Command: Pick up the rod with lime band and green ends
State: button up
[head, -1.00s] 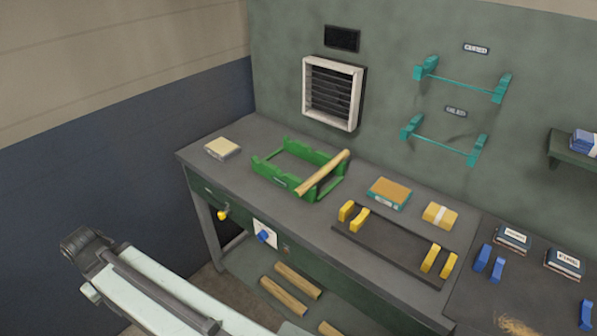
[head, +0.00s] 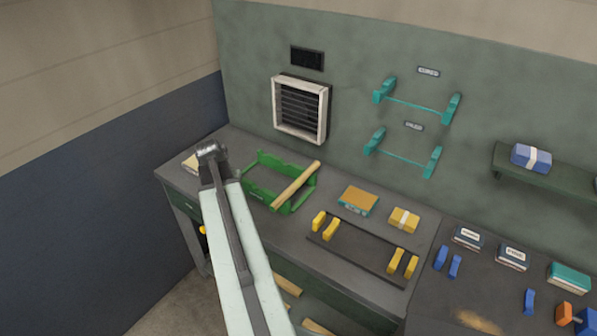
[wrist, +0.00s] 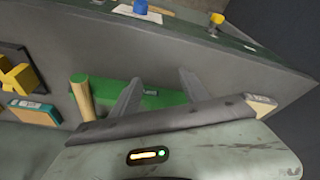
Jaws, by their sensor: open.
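A pale wooden rod (head: 296,185) lies slanted across the green cradle (head: 262,193) on the bench, its upper end sticking out past the frame. In the wrist view the rod (wrist: 82,99) shows a green end face. No lime band can be made out. My gripper (wrist: 157,84) is open in the wrist view, with its two grey fingers apart over the green cradle (wrist: 112,93) and nothing between them. The rod is left of both fingers there, outside the gap. In the head view my arm reaches over the bench's left end, and my fingers cannot be made out.
Right of the cradle are an orange-topped box (head: 358,200), a yellow box (head: 404,220) and a dark board with yellow holders (head: 355,248). More wooden rods (head: 318,327) lie below the bench. Teal brackets (head: 416,107) hang on the wall.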

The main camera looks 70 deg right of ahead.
aim_at(298, 180)
jog(key=s+d+r+m+p, duration=0.1)
jog(key=s+d+m, duration=0.1)
jog(key=s+d, duration=0.2)
jog(key=s+d+r+m+g, duration=0.1)
jog(key=s+d+r, duration=0.1)
jog(key=s+d, duration=0.3)
jog(key=s+d+r+m+p, duration=0.1)
jog(key=s+d+r+m, duration=0.1)
jog(key=s+d, duration=0.3)
jog(key=shift+s+d+m+h+p, duration=0.15)
jog(key=shift+s+m+h+p, duration=0.2)
jog(key=shift+s, duration=1.6)
jog(key=b+x, duration=0.8)
jog(key=shift+w+f, duration=0.1)
jog(key=shift+w, duration=0.05)
grip_shut()
